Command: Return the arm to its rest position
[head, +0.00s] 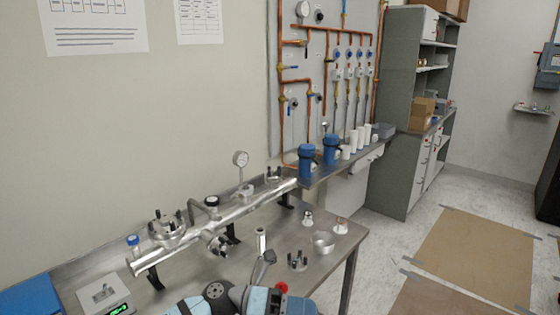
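My light-blue arm enters at the bottom middle. What seems to be my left gripper (262,266), a grey angled part, shows above the arm at the front of the steel bench (335,262). I cannot tell whether it is open or shut. A small upright metal cylinder (261,240) is right by it in the picture; I cannot tell if they touch. My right gripper is not in view.
A metal cup (323,242), a clamp-like fitting (297,261) and small fittings stand at the right front. A scale (104,297) is at the left.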

